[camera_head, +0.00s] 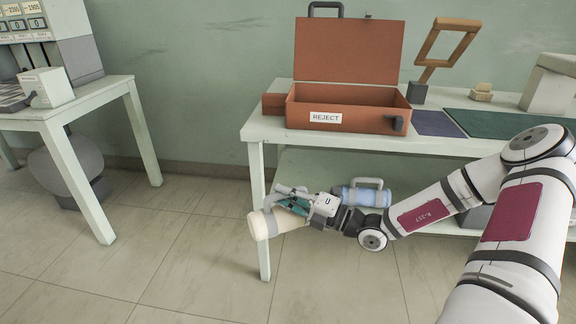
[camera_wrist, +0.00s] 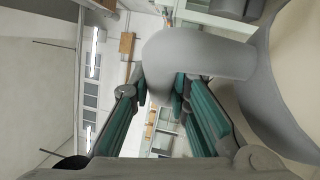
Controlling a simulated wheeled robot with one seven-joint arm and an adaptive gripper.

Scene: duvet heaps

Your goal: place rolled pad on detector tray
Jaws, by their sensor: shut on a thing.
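A cream rolled pad (camera_head: 283,219) with a grey strap handle hangs in front of the right table's left front leg. My gripper (camera_head: 285,204), with green finger pads, is shut on the grey handle. In the wrist view the handle (camera_wrist: 200,55) passes between the fingers (camera_wrist: 165,90) and the cream surface shows at the right edge (camera_wrist: 303,50). The pad is tilted and clear of the floor. No detector tray is plainly identifiable; a dark slatted piece (camera_head: 12,97) is partly cut off on the left table.
The left table (camera_head: 85,98) carries a display unit (camera_head: 65,30) and a small white box (camera_head: 46,86). The right table (camera_head: 262,127) carries an open REJECT case (camera_head: 345,107). A blue roll (camera_head: 362,196) lies beneath. Open floor (camera_head: 185,235) separates the tables.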

